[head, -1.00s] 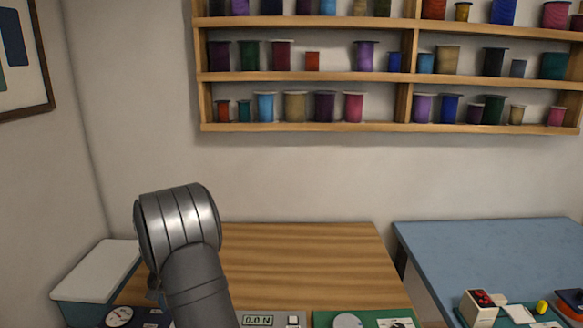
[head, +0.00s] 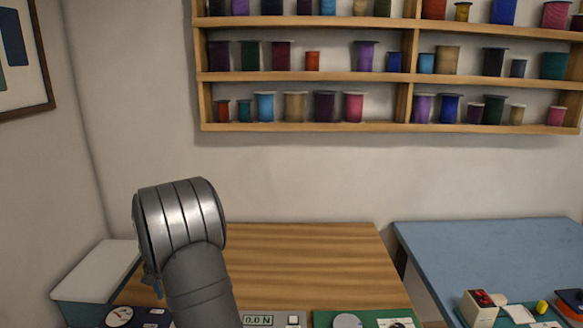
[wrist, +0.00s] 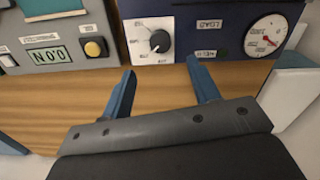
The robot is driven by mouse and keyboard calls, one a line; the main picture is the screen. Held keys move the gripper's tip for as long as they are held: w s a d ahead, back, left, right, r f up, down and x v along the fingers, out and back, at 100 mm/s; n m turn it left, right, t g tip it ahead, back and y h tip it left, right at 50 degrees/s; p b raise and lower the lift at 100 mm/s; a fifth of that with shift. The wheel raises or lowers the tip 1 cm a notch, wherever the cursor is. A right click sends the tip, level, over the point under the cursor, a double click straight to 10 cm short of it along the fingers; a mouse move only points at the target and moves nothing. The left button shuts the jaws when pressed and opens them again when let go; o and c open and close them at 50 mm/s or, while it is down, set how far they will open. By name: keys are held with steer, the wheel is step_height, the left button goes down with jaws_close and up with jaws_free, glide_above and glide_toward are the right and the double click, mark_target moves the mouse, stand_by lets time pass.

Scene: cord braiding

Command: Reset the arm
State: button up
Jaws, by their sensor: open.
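My gripper (wrist: 164,92) shows in the wrist view with its two blue fingers spread apart and nothing between them. It is over the wooden table (wrist: 60,112), near the front of a dark blue panel box with a black knob (wrist: 159,41) and a round dial gauge (wrist: 266,35).
A grey box with a display (head: 258,320) and a green board (head: 330,320) lie at the table's front edge. A white-lidded bin (head: 95,270) stands left. A blue table (head: 490,250) is at right. Spool shelves (head: 300,127) hang on the wall.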

step_height(320, 180, down, 10)
steer(key=shift+f, duration=0.1)
steer(key=n, duration=0.3)
steer(key=shift+r, duration=0.2)
steer(key=n, duration=0.5)
steer(key=shift+d+n, duration=0.1)
steer(key=shift+n, duration=0.2)
step_height(320, 180, up, 8)
steer(key=shift+w, duration=0.1)
steer(key=shift+o, duration=0.4)
steer(key=o, duration=0.9)
steer(key=shift+d+r+n, duration=0.1)
steer(key=shift+r+n, duration=0.2)
steer(key=shift+r, duration=0.05)
steer(key=s+d+r+n+y, duration=0.2)
steer(key=r+n, duration=0.1)
steer(key=r, duration=0.6)
steer(key=s+d+r+n+y, duration=0.2)
steer(key=r+n+y, duration=0.15)
steer(key=r, duration=0.55)
steer(key=shift+h, duration=0.45)
steer(key=x, duration=1)
steer(key=shift+w+a, duration=0.15)
